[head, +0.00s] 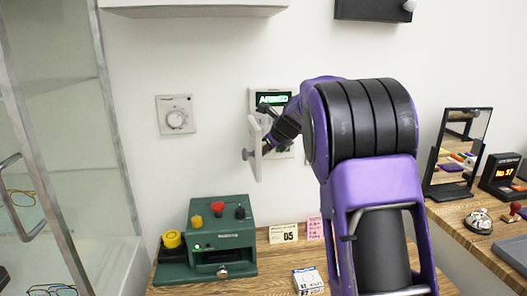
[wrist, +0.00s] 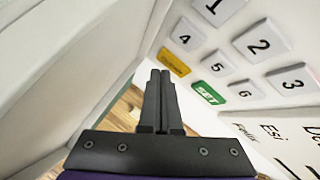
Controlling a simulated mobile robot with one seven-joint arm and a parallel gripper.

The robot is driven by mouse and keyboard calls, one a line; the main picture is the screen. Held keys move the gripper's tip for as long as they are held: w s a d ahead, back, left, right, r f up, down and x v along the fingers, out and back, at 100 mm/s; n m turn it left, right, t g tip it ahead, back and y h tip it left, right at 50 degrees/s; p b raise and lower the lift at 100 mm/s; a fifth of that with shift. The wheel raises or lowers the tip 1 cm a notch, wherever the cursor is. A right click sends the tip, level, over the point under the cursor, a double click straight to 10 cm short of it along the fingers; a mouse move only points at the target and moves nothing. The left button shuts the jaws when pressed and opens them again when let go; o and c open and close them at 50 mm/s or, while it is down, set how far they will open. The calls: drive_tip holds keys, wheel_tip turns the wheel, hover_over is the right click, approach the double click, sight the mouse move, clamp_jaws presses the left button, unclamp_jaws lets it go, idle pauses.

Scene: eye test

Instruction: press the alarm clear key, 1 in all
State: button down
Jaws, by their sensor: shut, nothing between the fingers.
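The alarm keypad (head: 284,94) is a white wall unit with a lit green display. Its keys fill the upper right of the wrist view: white number keys such as 4 (wrist: 185,39) and 5 (wrist: 219,68), a green SET key (wrist: 208,93) and a yellow-orange key (wrist: 174,62) whose lettering is too small to read. My gripper (wrist: 160,74) is shut and empty, its tips just left of and below the yellow key in the picture. I cannot tell whether they touch anything. In the head view my arm hides much of the keypad.
The keypad's open white cover (head: 255,150) stands out on the left, close beside my gripper. A dial thermostat (head: 177,115) is on the wall further left. Below, a green machine (head: 221,262) with coloured knobs stands on the wooden counter. A glass cabinet (head: 65,120) is at far left.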

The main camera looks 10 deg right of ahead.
drive_tip(key=shift+s, duration=0.25)
drive_tip(key=s+b, duration=0.1)
drive_tip(key=s, duration=0.4)
drive_tip(key=shift+b, duration=0.3)
idle(0.6)
